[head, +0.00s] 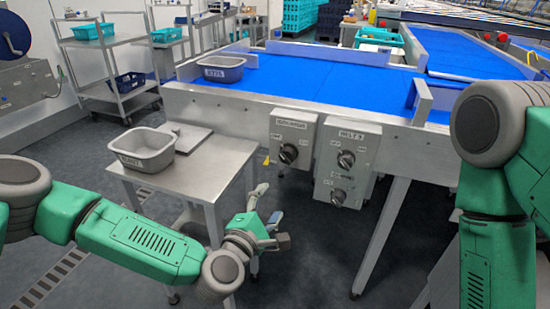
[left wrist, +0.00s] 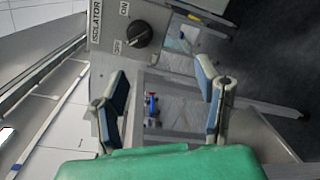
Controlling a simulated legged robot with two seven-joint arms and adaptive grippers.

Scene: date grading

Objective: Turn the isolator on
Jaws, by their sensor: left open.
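The isolator (head: 292,138) is a grey box on the conveyor's front side with a dark rotary knob (head: 289,153). In the left wrist view the isolator box (left wrist: 105,38) appears turned sideways, with ON and OFF labels. Its black knob (left wrist: 139,34) has a small pale mark that seems to lie towards OFF. My left gripper (head: 270,208) is open and empty, below and a little left of the isolator, apart from it. Its two blue-padded fingers (left wrist: 161,73) show in the wrist view, with the knob beyond them. My right gripper is out of view.
A second control box (head: 347,160) with two knobs hangs right of the isolator. A steel side table (head: 205,165) with a grey tub (head: 143,148) stands left of my gripper. The blue conveyor (head: 310,80) lies behind. A conveyor leg (head: 382,235) stands at right.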

